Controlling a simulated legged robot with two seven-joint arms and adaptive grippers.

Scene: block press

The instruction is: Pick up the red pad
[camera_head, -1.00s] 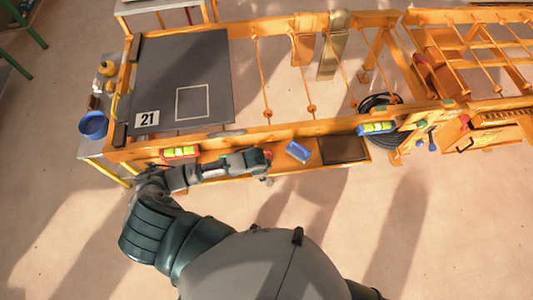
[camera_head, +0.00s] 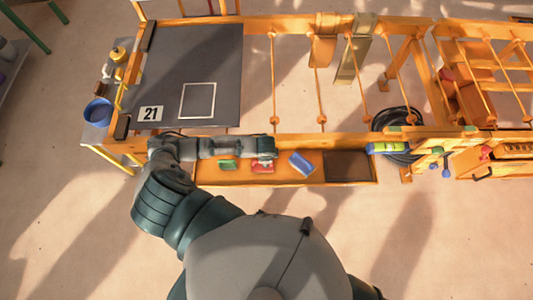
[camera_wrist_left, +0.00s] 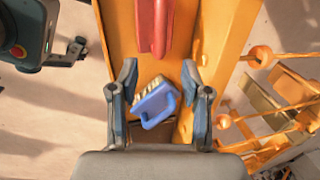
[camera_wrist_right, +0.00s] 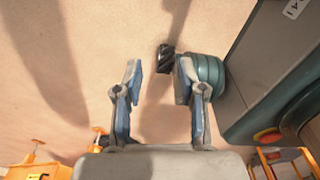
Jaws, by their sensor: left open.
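The red pad (camera_head: 262,167) lies in the orange tray in the head view, between a green pad (camera_head: 229,164) and a blue pad (camera_head: 301,163). My left gripper (camera_head: 268,150) is over the tray's back edge, partly covering the red pad. In the left wrist view, the red pad (camera_wrist_left: 153,28) is at the top, beyond the open fingers (camera_wrist_left: 158,82). The blue pad (camera_wrist_left: 155,103), with pale bristles, appears between those fingers, apparently below them. My right gripper (camera_wrist_right: 160,85) is open and empty above the floor in its wrist view.
The orange tray (camera_head: 215,179) runs along the bench front, with a dark section (camera_head: 348,166) at its right. Behind it are an orange rail with a yellow-green level (camera_head: 386,147) and a dark board marked 21 (camera_head: 200,60). A blue bowl (camera_head: 99,110) stands at left.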

